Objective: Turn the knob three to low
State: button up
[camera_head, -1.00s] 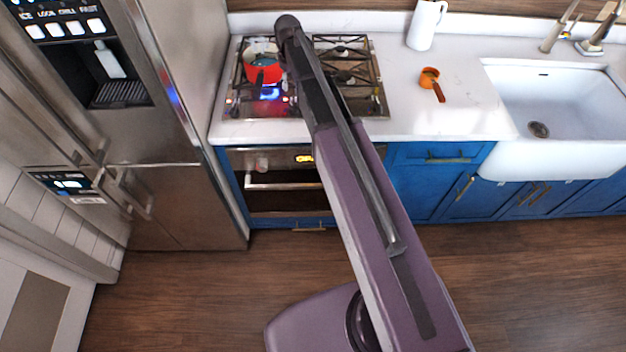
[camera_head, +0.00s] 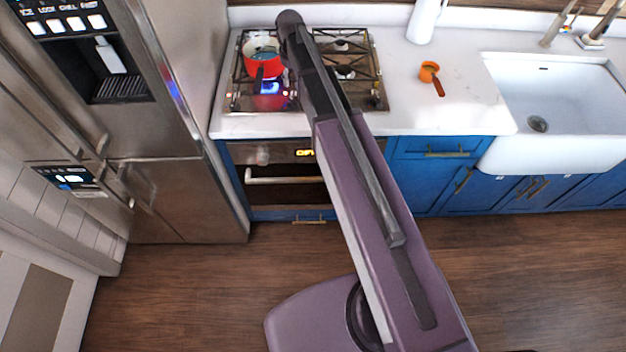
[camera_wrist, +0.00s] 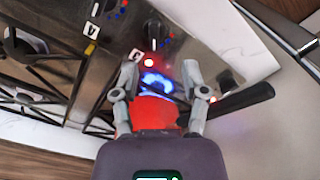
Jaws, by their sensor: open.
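The stove knobs show in the wrist view. One dark knob (camera_wrist: 155,32) stands on the metal panel beyond my fingertips, with a small label (camera_wrist: 136,54) beside it that I cannot read surely. Another knob (camera_wrist: 97,8) is at the top edge. My gripper (camera_wrist: 161,72) is open, its two grey fingers apart with nothing clamped between them. Below the fingertips a blue flame (camera_wrist: 157,82) and a red pot (camera_wrist: 155,112) show between the fingers.
The red pot (camera_head: 262,62) sits at the left of the stovetop (camera_head: 237,95), above a lit blue burner. Its black handle (camera_wrist: 243,100) extends right in the wrist view.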

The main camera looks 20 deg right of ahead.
jog(key=s+f+m+b, duration=0.4)
jog(key=s+f+b, duration=1.8)
jog(key=s+f, duration=0.1)
jog(key=shift+s+a+m, duration=0.15)
jog(key=shift+s+m, duration=0.15)
jog(key=shift+m, duration=0.1)
dwell(0.6)
notch_tip(320, 180, up, 7)
jog(key=p, duration=0.6)
jog(key=shift+f, duration=0.2)
